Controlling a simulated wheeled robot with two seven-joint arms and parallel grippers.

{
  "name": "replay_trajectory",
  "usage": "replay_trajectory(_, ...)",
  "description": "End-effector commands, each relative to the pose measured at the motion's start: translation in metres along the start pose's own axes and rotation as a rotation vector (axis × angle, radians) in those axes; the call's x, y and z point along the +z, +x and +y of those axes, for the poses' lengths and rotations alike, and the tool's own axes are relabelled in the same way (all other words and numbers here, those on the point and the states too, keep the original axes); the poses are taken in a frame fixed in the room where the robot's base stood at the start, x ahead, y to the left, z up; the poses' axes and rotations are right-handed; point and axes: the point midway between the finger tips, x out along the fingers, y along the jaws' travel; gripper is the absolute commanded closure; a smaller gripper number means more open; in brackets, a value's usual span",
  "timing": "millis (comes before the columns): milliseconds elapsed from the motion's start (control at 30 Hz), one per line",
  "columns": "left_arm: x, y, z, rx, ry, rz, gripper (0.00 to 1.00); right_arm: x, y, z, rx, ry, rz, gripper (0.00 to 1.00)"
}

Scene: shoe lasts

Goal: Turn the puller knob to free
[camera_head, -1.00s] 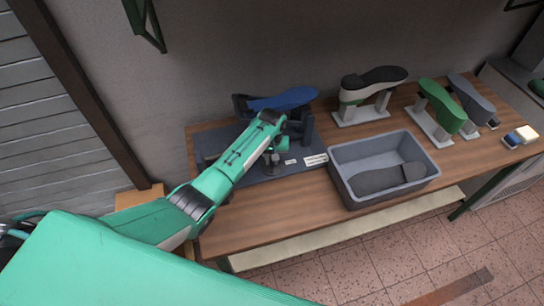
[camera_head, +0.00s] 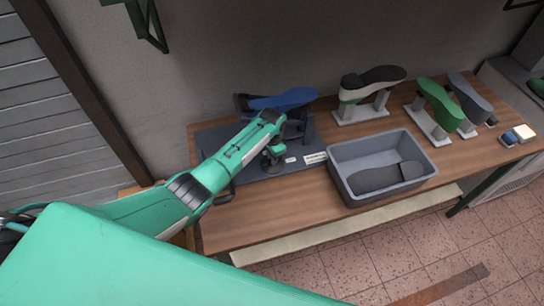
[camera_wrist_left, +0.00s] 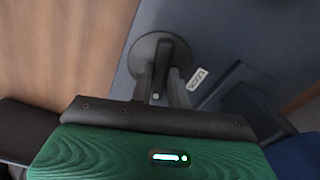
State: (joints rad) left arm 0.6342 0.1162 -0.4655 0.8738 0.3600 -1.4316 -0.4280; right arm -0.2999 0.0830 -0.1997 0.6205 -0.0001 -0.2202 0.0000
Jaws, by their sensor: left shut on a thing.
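The puller is a dark grey base plate (camera_head: 215,142) at the left of the bench, with a blue shoe last (camera_head: 285,99) on its stand. My left gripper (camera_head: 271,160) points down at the front of the plate, shut on the puller knob. In the left wrist view the dark round knob (camera_wrist_left: 146,47) lies under the gripper fingers (camera_wrist_left: 163,92). A white label reading LOCK (camera_wrist_left: 199,77) sits just right of the knob. The gripper partly hides the knob, and its exact setting cannot be told. My right gripper is out of view.
A grey bin (camera_head: 432,173) holding a dark last stands right of the puller. A black-and-white last (camera_head: 366,84), a green last (camera_head: 440,103) and a grey-blue last (camera_head: 469,96) stand behind and right. The wooden bench (camera_head: 240,228) is clear in front of the puller.

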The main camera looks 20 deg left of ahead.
Motion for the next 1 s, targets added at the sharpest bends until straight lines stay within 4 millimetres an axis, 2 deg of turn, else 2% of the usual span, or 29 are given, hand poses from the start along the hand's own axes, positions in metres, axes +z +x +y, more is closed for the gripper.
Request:
replay_trajectory(400, -0.0017, -0.0018, -0.001, -0.003, 0.237, 0.005, 1.0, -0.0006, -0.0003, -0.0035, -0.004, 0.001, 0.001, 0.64)
replay_trajectory(1000, -0.0022, -0.0018, -0.0002, -0.002, 0.293, 0.006, 1.0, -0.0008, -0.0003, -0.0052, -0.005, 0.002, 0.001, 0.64)
